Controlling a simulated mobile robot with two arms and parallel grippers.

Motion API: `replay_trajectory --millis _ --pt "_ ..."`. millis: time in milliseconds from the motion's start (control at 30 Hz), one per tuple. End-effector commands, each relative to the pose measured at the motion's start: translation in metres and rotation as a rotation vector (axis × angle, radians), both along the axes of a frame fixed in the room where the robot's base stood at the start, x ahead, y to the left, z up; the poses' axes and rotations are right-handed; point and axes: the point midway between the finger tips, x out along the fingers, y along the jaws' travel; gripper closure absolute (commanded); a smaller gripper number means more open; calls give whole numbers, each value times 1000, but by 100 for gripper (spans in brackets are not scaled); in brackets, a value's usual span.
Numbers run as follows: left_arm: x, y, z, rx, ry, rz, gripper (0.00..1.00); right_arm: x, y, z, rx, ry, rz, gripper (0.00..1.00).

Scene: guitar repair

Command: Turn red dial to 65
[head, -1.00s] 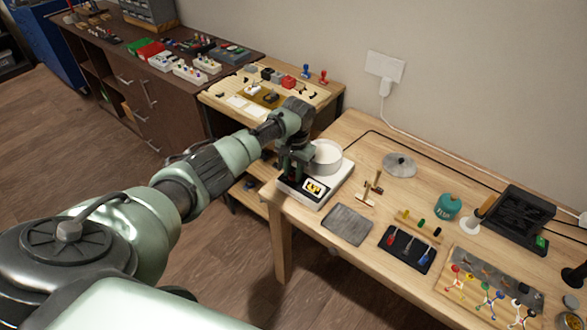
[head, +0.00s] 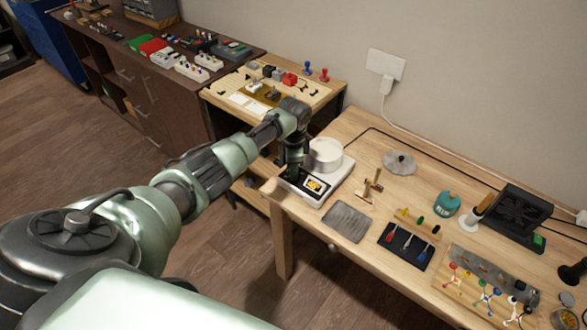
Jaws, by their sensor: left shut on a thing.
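A white device (head: 326,190) with a round white pot (head: 326,154) on top stands at the left end of the light wooden table. Its front panel has a small display (head: 314,185) with a yellow-orange mark; I cannot read a number on it. My left gripper (head: 291,172) points down at the left end of this panel and is shut. The red dial is not clearly visible; the gripper covers that part of the panel, where its fingers appear closed on the dial. My right gripper is not in view.
A grey mat (head: 347,223), a small wooden hammer-like tool (head: 371,187) and a black tray with screwdrivers (head: 405,246) lie to the right. A teal jar (head: 446,203) and a black holder (head: 510,215) stand farther right. A lower bench (head: 325,93) adjoins at the back left.

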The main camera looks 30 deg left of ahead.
Motion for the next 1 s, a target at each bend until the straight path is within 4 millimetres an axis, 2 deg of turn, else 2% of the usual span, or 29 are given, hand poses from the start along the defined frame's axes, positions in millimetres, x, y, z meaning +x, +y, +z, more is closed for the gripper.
replay_trajectory --millis 400,1000 --pt "2 1 2 -1 -6 -238 100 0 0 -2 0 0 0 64" --pt "2 1 2 -2 -6 -290 100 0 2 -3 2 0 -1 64"
